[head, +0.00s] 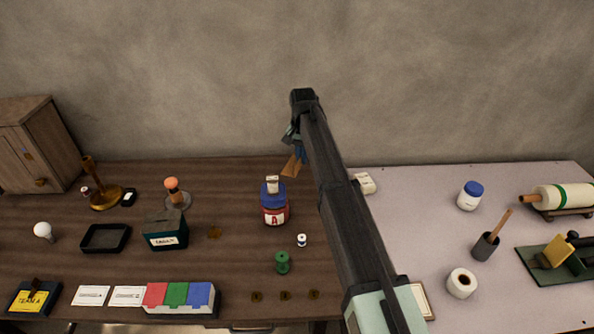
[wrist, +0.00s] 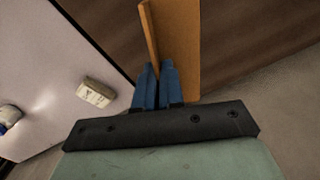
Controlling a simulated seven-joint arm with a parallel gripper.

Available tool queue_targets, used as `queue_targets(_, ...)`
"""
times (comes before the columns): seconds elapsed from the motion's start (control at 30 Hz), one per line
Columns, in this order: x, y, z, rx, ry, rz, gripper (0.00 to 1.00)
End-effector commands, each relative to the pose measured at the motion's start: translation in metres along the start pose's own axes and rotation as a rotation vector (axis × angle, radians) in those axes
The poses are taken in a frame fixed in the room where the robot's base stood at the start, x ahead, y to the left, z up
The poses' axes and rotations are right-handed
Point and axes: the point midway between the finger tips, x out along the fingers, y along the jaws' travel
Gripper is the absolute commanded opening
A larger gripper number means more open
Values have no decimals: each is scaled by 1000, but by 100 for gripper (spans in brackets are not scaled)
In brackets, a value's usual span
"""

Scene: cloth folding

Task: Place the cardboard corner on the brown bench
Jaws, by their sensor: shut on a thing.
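My gripper (head: 296,145) hangs near the back of the benches, close to the seam between the brown and the pale one. Its blue fingers (wrist: 153,88) are shut on one panel of the cardboard corner (wrist: 180,45), a tan bent piece with two faces. The cardboard corner also shows in the head view (head: 292,165), held above the back edge of the brown bench (head: 235,175). In the wrist view the brown bench (wrist: 235,35) lies behind the piece. A gap between piece and bench is hard to judge.
A blue-and-red jar marked A (head: 274,205) stands in front of the held piece. A small pale block (head: 365,183) lies on the pale bench (head: 415,215) to the right. The brown bench's back strip, left of the piece, is clear. A wall rises behind.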

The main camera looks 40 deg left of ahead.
Motion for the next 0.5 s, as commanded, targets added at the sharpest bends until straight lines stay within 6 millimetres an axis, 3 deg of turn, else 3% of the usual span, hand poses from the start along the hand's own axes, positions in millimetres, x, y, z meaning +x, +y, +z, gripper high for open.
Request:
queue_targets(0.1, 17, 0, 1, 0, -1, 1, 0)
queue_targets(0.5, 56, 0, 0, -1, -1, 0, 0)
